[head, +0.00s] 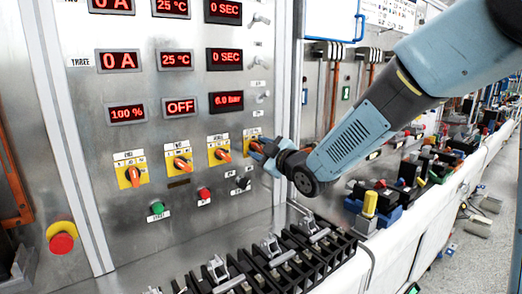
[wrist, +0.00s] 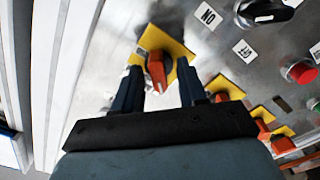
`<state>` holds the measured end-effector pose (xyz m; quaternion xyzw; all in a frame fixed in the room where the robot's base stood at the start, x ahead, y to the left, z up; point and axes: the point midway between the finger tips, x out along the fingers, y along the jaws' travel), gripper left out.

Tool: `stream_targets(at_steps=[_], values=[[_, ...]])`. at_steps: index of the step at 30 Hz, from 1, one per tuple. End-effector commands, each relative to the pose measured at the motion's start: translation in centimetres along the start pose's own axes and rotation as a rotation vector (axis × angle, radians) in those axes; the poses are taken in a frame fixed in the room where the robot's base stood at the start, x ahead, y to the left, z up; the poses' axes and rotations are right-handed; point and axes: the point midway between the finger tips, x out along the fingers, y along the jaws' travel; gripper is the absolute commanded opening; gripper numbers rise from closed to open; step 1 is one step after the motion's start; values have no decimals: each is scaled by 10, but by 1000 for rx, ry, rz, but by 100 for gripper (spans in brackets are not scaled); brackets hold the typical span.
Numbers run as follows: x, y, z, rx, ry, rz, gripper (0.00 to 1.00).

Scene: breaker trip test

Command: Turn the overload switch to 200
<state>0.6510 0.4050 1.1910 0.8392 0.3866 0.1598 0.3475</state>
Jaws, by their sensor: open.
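A row of yellow rotary switches with orange knobs runs along the lower part of the grey panel in the head view. The rightmost switch (head: 253,134) is partly hidden by my gripper (head: 259,150). In the wrist view its orange knob (wrist: 156,72) stands on a yellow plate (wrist: 180,48) between the two dark blue fingers of my gripper (wrist: 158,84). The jaws are open, one finger on each side, with a visible gap to the knob. The switch labels are too small to read, so I cannot tell which is the overload switch or its setting.
Other yellow switches (head: 220,151) lie to the left. A red emergency stop (head: 62,243) is at lower left. Black terminal clamps (head: 270,265) stand on the bench below.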

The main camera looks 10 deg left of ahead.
Motion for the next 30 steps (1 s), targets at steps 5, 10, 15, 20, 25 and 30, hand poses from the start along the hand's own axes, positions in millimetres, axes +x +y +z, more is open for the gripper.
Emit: stream_targets(at_steps=[5,10,15,20,25,30], values=[[0,0,0,0,0,0,42],[0,0,0,0,0,-1,30],[0,0,0,0,1,-1,14],[0,-1,-1,0,1,-2,0],[-2,0,0,0,1,-2,0],[0,-1,-1,14,1,-2,0]])
